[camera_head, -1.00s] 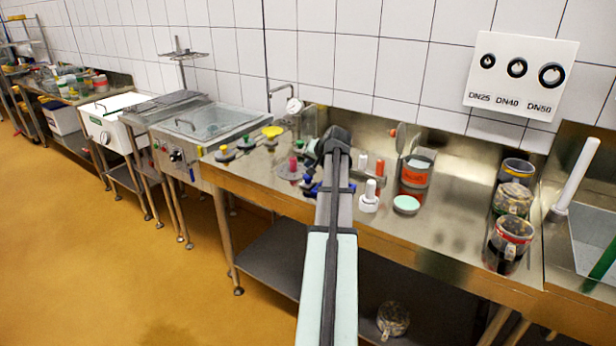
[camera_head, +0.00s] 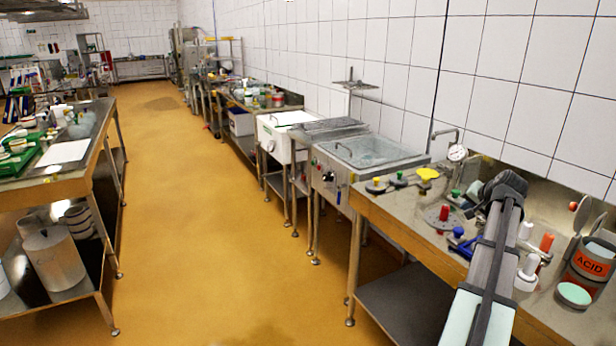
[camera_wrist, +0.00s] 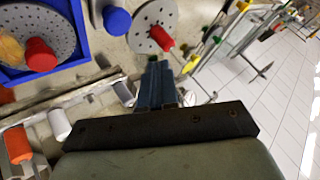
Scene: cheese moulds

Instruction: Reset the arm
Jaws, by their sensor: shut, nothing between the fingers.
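My gripper (camera_wrist: 158,72) shows in the wrist view with its two blue-grey fingers together and nothing between them. It is above the steel bench, near a perforated disc with a red knob (camera_wrist: 160,38). A blue tray (camera_wrist: 78,52) holding another perforated disc with a red knob (camera_wrist: 39,55) lies to its left. In the head view my arm reaches over the bench (camera_head: 420,222) at the right. Its dark end is beside the perforated disc (camera_head: 442,216), and my fingertips are hidden there.
White bottles (camera_head: 527,272), a red pot labelled ACID (camera_head: 590,262) and a pale green disc (camera_head: 574,295) stand right of my arm. A gauge (camera_head: 457,153) and valves with coloured handles (camera_head: 427,174) are at the bench's left end. The orange floor (camera_head: 220,240) is clear.

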